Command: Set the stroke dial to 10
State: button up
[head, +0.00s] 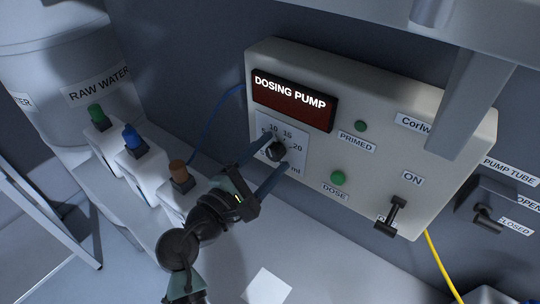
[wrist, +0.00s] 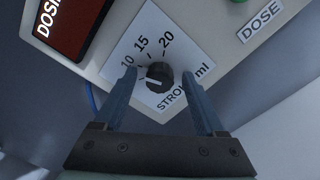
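The stroke dial (head: 275,151) is a small black round knob on a white scale plate on the dosing pump's front. It also shows in the wrist view (wrist: 159,76). Its white mark points left, below the printed 10 and towards the left finger; the 15 and 20 are further round, above the knob. My gripper (wrist: 158,78) is open, with one blue-grey finger on each side of the knob and gaps visible between. It also shows in the head view (head: 277,153), reaching in from the lower left. The left finger hides part of the scale.
The pump box (head: 300,60) also carries a green DOSE button (head: 338,178), a green PRIMED lamp (head: 361,126) and a black ON switch (head: 391,214). Several coloured knobs on white blocks (head: 135,172) stand left of my arm. A beam (head: 475,95) crosses the upper right.

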jog(key=b+v, duration=0.3)
jog(key=v, duration=1)
dwell(0.4)
